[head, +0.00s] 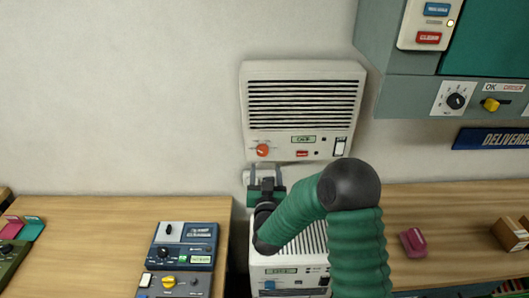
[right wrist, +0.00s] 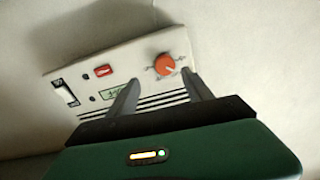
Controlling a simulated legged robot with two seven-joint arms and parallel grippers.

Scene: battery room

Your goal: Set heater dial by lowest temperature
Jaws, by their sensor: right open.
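The white wall heater (head: 303,100) has a black slatted grille, and its orange-red dial (head: 262,150) is at the lower left of its front. A small green display (head: 303,139), a red button (head: 302,153) and a white switch (head: 340,146) are on the same panel. My right gripper (head: 265,170) is open just below the dial, fingers pointing up. In the right wrist view the dial (right wrist: 165,64) shows just beyond and between the open fingertips (right wrist: 160,78), apparently not gripped. The display text is too small to read. My left gripper is not in view.
A white unit (head: 315,277) stands below the heater, partly behind my arm. Blue and grey instruments (head: 184,246) sit on the left wooden counter. A grey-green cabinet (head: 400,95) hangs at the right. A pink object (head: 413,242) and a cardboard box (head: 512,234) are on the right counter.

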